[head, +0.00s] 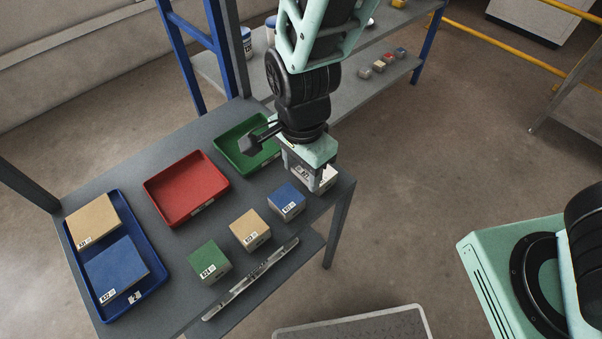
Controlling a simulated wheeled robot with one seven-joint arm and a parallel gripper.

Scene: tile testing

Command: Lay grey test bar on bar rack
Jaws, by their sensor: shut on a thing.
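My gripper (306,180) points down over the right end of the grey table and is shut on a light grey, labelled block (327,179). The fingers hide much of the block, so I cannot tell its full shape or whether it touches the tabletop. It may be the grey test bar.
Blue (286,200), beige (249,230) and green (208,260) blocks stand in a row beside my gripper. Red (187,188) and green (240,152) trays lie behind. A blue tray (155,283) holds two tiles. A shelf (350,90) with small blocks stands behind.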

